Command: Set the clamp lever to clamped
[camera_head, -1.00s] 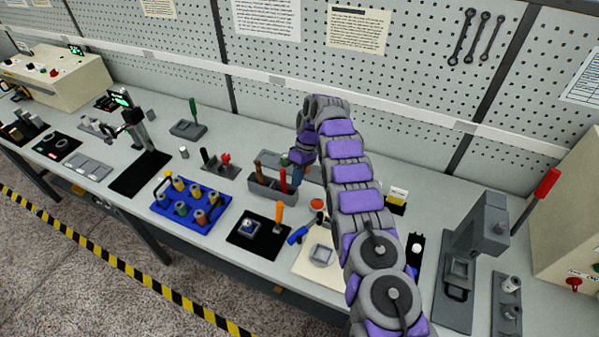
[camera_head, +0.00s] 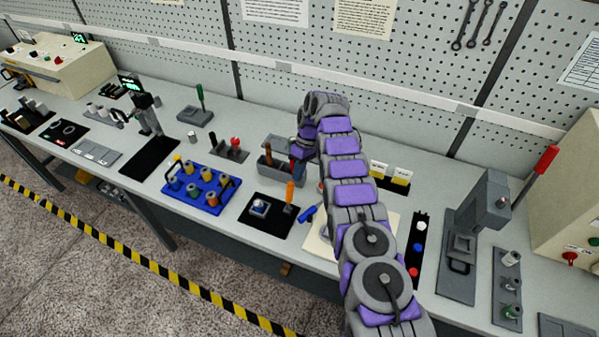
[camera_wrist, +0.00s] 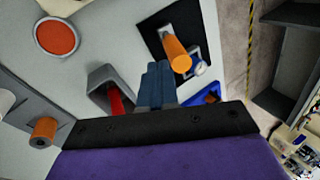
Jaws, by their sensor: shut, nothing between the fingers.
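In the wrist view the orange handle (camera_wrist: 176,52) shows end-on, just beyond and to the right of my fingers. My gripper (camera_wrist: 157,78) is shut and empty, with blue-grey fingers, apart from the handle in the picture. In the head view my gripper (camera_head: 298,172) is partly hidden by my arm, over the right end of the tool tray.
The grey tool tray (camera_head: 264,182) is close to my fingers; a red handle (camera_wrist: 117,100) shows in it. A blue tray (camera_head: 185,196) with several spools stands left. A grey press (camera_head: 470,235) stands right. A red disc (camera_wrist: 57,37) lies left in the wrist view.

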